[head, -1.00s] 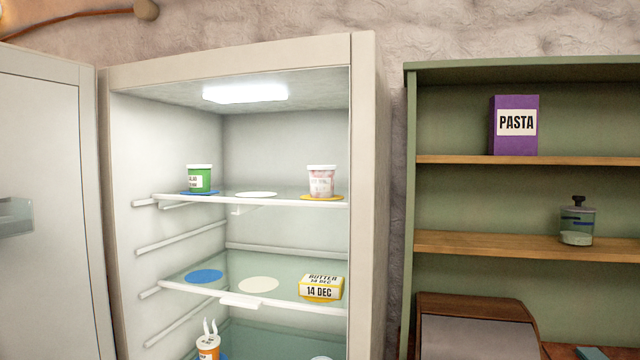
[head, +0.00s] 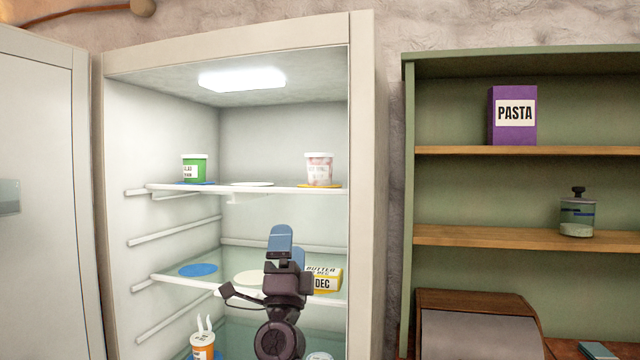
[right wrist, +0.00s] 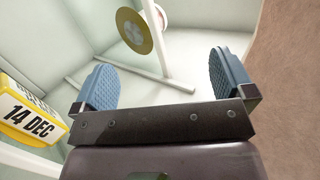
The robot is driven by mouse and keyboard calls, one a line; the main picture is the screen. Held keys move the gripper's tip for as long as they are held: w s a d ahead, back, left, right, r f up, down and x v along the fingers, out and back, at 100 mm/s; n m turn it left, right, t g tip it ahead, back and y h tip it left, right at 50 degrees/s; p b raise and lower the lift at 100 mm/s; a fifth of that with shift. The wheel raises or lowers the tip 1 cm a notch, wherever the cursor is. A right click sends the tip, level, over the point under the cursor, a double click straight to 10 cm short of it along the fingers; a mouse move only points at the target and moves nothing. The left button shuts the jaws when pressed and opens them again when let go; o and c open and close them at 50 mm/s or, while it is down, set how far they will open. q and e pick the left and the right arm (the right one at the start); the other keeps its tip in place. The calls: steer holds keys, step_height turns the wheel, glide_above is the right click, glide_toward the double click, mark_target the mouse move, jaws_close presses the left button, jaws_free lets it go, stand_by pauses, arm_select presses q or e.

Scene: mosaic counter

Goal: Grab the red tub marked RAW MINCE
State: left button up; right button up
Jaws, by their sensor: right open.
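No tub with a readable RAW MINCE label shows. A pale tub with pinkish-red patches (head: 319,168) stands upright on a yellow disc at the right of the upper fridge shelf; its lettering is too small to read. In the right wrist view, part of a pinkish tub (right wrist: 153,15) shows beside a yellow disc (right wrist: 134,31) seen from below. My right gripper (head: 288,250) is open and empty, in front of the middle shelf and below the pale tub. Its two blue pads stand apart in the right wrist view (right wrist: 165,82). My left gripper is not in view.
A butter box (head: 325,279) sits close right of my right gripper. A green tub (head: 194,168) stands on the upper shelf's left; an orange-and-white tub (head: 203,346) is lower left. The upper shelf's edge (head: 240,191) lies above the gripper. The fridge door (head: 45,200) is open.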

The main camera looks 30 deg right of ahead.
step_height(320, 180, up, 23)
steer(key=s+d+m+g+h+b, duration=0.2)
steer(key=m+g+h+b, duration=0.2)
steer(key=m+g, duration=1.55)
steer(key=m+t+y, duration=0.4)
steer(key=t+y, duration=0.2)
glide_toward(313, 155)
steer(key=d, duration=0.2)
steer(key=x, duration=0.5)
steer(key=shift+w+a+r, duration=0.1)
steer(key=shift+w+a, duration=0.05)
steer(key=shift+w, duration=0.15)
steer(key=shift+x, duration=2.95)
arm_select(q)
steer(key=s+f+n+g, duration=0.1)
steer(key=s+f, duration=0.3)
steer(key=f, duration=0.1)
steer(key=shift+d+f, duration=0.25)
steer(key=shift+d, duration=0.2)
arm_select(e)
steer(key=shift+w+a, duration=0.1)
steer(key=shift+w, duration=0.05)
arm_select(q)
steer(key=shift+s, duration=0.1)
arm_select(e)
steer(key=shift+c, duration=0.3)
steer(key=c, duration=1)
